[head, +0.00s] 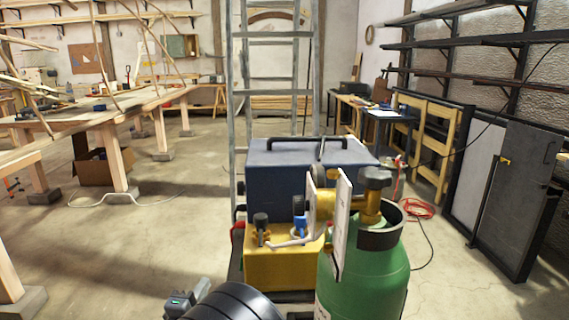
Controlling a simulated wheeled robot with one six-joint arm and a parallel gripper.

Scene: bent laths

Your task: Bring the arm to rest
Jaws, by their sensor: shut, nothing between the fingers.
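My gripper (187,298) shows small at the bottom edge of the head view, left of centre, as a grey body with a small green light. It is shut and holds nothing. It is apart from the equipment to its right, over the concrete floor in the picture. Its fingertips are too small to make out clearly. A black rounded link of my arm (236,303) is beside it and is cut off by the bottom edge.
Close ahead stand a green gas bottle (362,285), a yellow box (280,268) and a blue case (300,185), with a ladder (238,100) behind. A workbench (80,116) is at the left; a dark panel (515,200) leans at the right. The left-centre floor is mostly clear.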

